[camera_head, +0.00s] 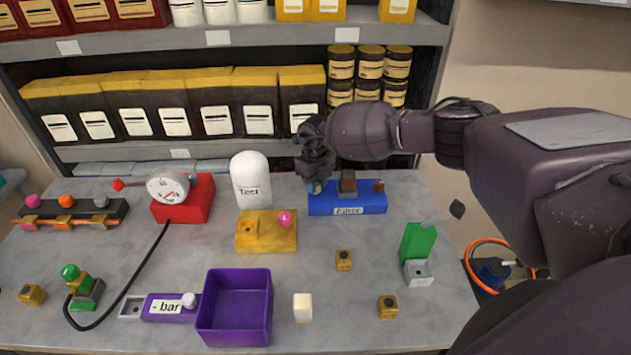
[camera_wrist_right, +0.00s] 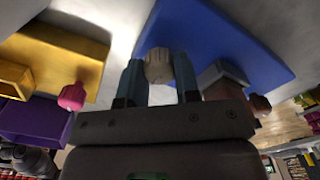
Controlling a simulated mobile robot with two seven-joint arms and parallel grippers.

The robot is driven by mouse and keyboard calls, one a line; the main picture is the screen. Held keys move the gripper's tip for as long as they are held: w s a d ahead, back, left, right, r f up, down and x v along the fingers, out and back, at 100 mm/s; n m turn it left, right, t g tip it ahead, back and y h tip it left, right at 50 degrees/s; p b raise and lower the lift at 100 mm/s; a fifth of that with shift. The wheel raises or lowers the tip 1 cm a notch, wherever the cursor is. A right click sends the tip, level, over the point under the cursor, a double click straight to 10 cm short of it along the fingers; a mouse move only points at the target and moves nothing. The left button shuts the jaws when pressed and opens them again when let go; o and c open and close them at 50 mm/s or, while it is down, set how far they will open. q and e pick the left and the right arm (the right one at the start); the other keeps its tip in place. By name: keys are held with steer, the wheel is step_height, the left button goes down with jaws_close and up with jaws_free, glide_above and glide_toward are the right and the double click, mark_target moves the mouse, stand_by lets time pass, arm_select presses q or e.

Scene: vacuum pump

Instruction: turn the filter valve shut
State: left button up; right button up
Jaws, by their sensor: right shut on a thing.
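The blue filter block (camera_head: 372,203) with its "Filter" label stands at the back right of the table. My right gripper (camera_head: 315,184) reaches down over the block's left end, and its hand hides most of what is there. In the right wrist view, the two fingers of my right gripper (camera_wrist_right: 159,82) are shut on a pale ribbed knob (camera_wrist_right: 158,62) on the blue block (camera_wrist_right: 222,42). A brown part stands on the block beside the fingers. My left gripper is out of view.
A white "Test" vessel (camera_head: 250,180) and a yellow block with a pink knob (camera_head: 264,236) stand left of the filter block. A red block with a gauge (camera_head: 168,187) is farther left. A purple bin (camera_head: 235,333) and a green block (camera_head: 417,241) stand nearer. Shelves rise behind.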

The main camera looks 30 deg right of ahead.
stand_by(0.4)
steer(key=o, duration=0.9)
steer(key=shift+o, duration=0.2)
step_height(320, 180, up, 11)
steer(key=shift+s+f, duration=0.1)
steer(key=shift+f, duration=0.05)
stand_by(0.4)
